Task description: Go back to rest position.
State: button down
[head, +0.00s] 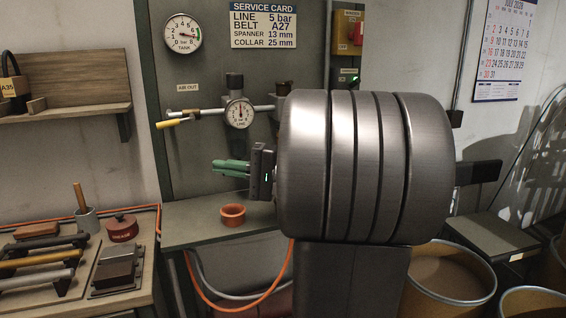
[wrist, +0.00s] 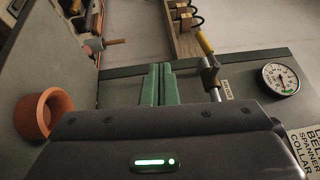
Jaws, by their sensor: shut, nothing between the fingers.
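My gripper (head: 231,167) has green fingers and shows left of my large grey arm joint in the head view. Its fingers are together with nothing between them, and they show side by side in the wrist view (wrist: 156,84). It is in front of the green panel, above the small shelf (head: 190,222) and apart from it. An orange ring-shaped cup (head: 232,215) stands on that shelf below the gripper; in the wrist view the cup (wrist: 43,112) is at the left. My arm hides part of the panel and shelf.
A pipe with a yellow-handled valve (head: 172,123) and line gauge (head: 239,112) runs above my gripper. A workbench (head: 75,290) with tools and a red pot (head: 121,228) is at the left. Drums (head: 452,272) stand at the lower right. An orange hose (head: 215,306) hangs below the shelf.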

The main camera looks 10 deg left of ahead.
jog(key=a+r+n+t+h+p, duration=0.1)
jog(key=a+n+h+p, duration=0.1)
jog(key=a+h+p, duration=0.55)
jog(key=w+d+r+n+t+h+p, duration=0.2)
jog(key=w+d+r+h+p, duration=0.2)
jog(key=p, duration=0.7)
jog(key=shift+w+d+r+n+t, duration=0.25)
jog(key=shift+d+r+n+t, duration=0.25)
jog(key=shift+d, duration=0.5)
jog(key=shift+r+h, duration=0.1)
jog(key=shift+h, duration=0.15)
jog(key=shift+a, duration=0.1)
